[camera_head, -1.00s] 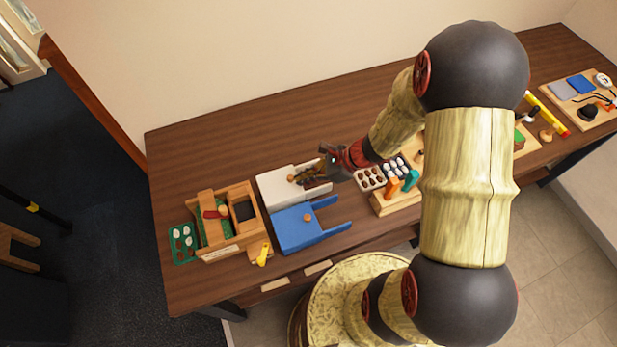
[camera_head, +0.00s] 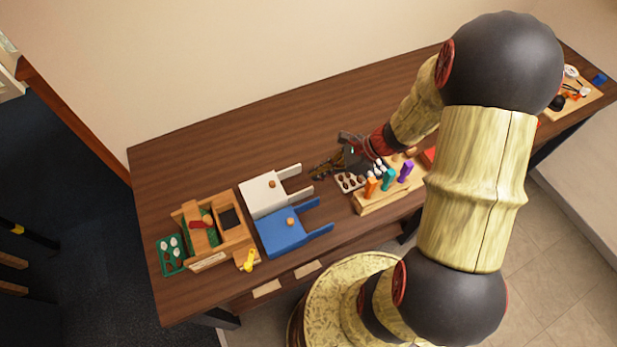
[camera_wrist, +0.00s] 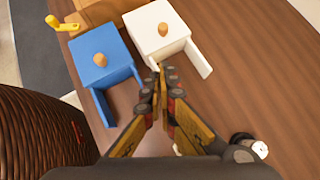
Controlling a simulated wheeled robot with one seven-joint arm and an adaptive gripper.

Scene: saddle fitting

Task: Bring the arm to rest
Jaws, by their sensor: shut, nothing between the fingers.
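My gripper (camera_head: 322,169) is shut and empty above the brown table (camera_head: 230,127), just right of the white saddle piece's prongs. It also shows shut in the wrist view (camera_wrist: 163,72). The white piece (camera_head: 257,195) has a wooden knob and two prongs pointing right. The blue piece (camera_head: 278,237), of the same shape, lies in front of it. Both also show in the wrist view, the blue one (camera_wrist: 95,72) left of the white one (camera_wrist: 150,22). In the wrist view the fingertips appear close to a white prong; I cannot tell whether they touch it.
A tray of egg-like pieces (camera_head: 349,183) and a wooden block with coloured handles (camera_head: 388,196) stand right of my gripper. A wooden box (camera_head: 235,245), a green tray (camera_head: 170,262) and a yellow piece (camera_head: 249,260) are at left. The back of the table is clear.

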